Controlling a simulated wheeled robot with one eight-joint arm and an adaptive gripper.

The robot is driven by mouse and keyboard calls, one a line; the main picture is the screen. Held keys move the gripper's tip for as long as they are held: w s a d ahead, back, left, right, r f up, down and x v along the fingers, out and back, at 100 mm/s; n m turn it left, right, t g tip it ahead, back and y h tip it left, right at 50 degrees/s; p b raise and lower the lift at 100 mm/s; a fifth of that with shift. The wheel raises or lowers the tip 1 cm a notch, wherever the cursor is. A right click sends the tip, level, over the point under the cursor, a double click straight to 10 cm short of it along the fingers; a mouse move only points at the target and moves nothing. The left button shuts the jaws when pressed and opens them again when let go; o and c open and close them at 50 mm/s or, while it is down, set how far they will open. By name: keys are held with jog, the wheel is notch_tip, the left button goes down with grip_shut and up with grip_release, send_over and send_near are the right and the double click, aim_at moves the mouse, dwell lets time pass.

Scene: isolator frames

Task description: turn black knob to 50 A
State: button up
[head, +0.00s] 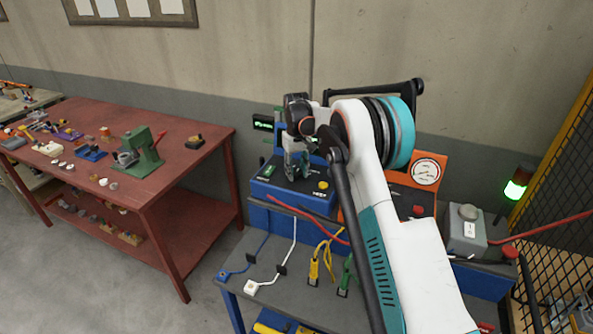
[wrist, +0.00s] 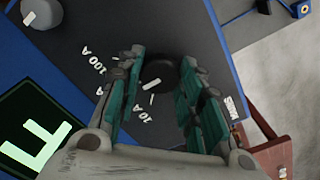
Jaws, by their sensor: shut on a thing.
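The black knob (wrist: 158,72) sits on the dark panel of a blue instrument (head: 262,192). My gripper (wrist: 162,62) has its green-padded fingers on either side of the knob and is shut on it. A white mark shows on the knob's near side, toward the "10 A" label (wrist: 145,113); its exact setting is hard to tell. The "100 A" label (wrist: 105,61) is to the left, and another label ending in "A" is partly hidden by the left finger. In the head view my gripper (head: 297,166) is down at the instrument's panel, and the knob is hidden there.
A grey knob (wrist: 41,12) and a lit green display (wrist: 35,140) are on the same instrument. A yellow button (head: 323,185) is on its front right. Red, white and yellow cables lie before it. An orange meter (head: 427,172) stands to the right, a red workbench (head: 190,160) to the left.

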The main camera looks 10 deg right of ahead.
aim_at(297, 171)
jog(key=o, duration=1.1)
jog(key=shift+c, duration=0.2)
jog(key=shift+r, duration=0.1)
notch_tip(297, 171, up, 12)
